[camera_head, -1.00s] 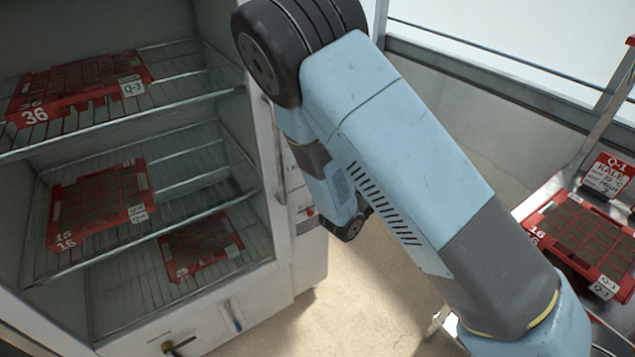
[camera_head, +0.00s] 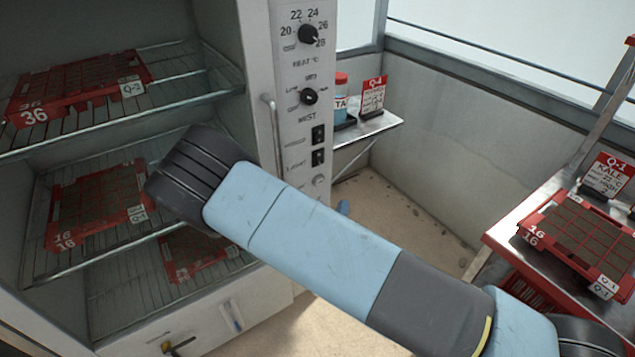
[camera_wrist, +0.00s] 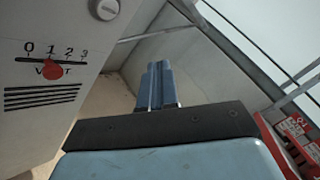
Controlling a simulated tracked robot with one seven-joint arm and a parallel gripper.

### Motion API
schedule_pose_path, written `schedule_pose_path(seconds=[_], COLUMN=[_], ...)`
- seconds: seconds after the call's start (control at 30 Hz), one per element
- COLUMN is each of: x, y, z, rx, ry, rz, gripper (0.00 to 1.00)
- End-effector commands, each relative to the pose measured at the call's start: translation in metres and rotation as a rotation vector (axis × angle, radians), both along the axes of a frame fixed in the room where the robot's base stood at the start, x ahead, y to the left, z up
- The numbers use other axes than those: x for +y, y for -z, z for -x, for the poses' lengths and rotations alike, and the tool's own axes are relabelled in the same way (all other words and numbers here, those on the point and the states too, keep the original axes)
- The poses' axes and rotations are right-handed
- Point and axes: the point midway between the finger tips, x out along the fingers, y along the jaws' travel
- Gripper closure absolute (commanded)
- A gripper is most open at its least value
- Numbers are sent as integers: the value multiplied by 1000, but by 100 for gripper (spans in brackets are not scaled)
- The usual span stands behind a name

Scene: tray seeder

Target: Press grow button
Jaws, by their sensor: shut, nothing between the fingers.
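The cabinet's control panel (camera_head: 303,110) shows in the head view with knobs, two black switches and a small round grey button (camera_head: 319,181) below them. The label by this button is too small to read, so I cannot tell for sure that it is the grow button. In the wrist view a round grey button or knob (camera_wrist: 105,9) is at the top left, above the vent slider (camera_wrist: 53,69). My gripper (camera_wrist: 159,85) is shut and empty, to the right of the panel face and apart from it. In the head view my arm hides most of the gripper.
The open cabinet holds red seed trays (camera_head: 78,87) on wire racks (camera_head: 190,87). A bar handle (camera_head: 274,135) stands beside the panel. A metal bench (camera_head: 515,218) with a red tray (camera_head: 580,240) is at right. A small shelf (camera_head: 370,128) stands behind the panel.

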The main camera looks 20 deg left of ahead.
Motion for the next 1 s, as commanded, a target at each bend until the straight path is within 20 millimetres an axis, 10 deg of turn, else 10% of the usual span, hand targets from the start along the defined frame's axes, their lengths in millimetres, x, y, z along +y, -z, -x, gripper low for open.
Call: schedule_pose_path(seconds=[1.0], x=[66], y=[0], z=[-56], rx=[1], ry=[1], rz=[-1], gripper=[100])
